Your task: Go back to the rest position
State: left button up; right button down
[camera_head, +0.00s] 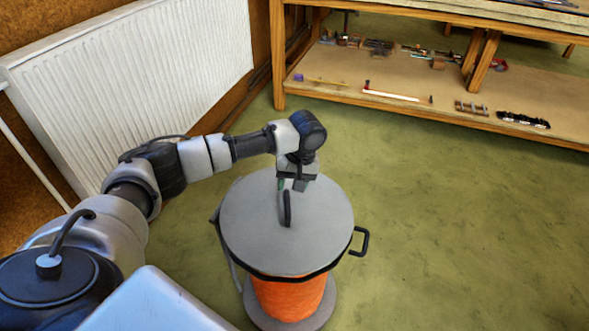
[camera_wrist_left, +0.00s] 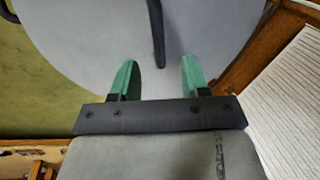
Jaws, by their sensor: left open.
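My left gripper (camera_head: 291,184) is over the far part of the grey lid of an orange drum (camera_head: 290,297). In the left wrist view its two green fingers (camera_wrist_left: 158,78) stand apart with nothing between them. The lid's dark handle (camera_head: 287,208) lies just in front of the fingertips in the head view. It also shows in the left wrist view (camera_wrist_left: 156,30), ahead of the gap between the fingers. I cannot tell the exact height of the fingers over the lid. My right gripper is in neither view.
A white radiator (camera_head: 130,80) stands along the wall on the left, behind my left arm. A wooden workbench (camera_head: 440,90) with small tools on its lower shelf is at the back right. A black side handle (camera_head: 361,241) sticks out from the drum. The green floor (camera_head: 460,230) to the right is clear.

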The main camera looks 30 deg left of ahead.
pick_arm(q)
jog(key=shift+w+d+r+p, duration=0.15)
jog(key=shift+d+r+p, duration=0.05)
jog(key=shift+r, duration=0.8)
jog(key=shift+w+d+r+p, duration=0.1)
jog(key=shift+d+r+p, duration=0.05)
jog(key=shift+r, duration=0.8)
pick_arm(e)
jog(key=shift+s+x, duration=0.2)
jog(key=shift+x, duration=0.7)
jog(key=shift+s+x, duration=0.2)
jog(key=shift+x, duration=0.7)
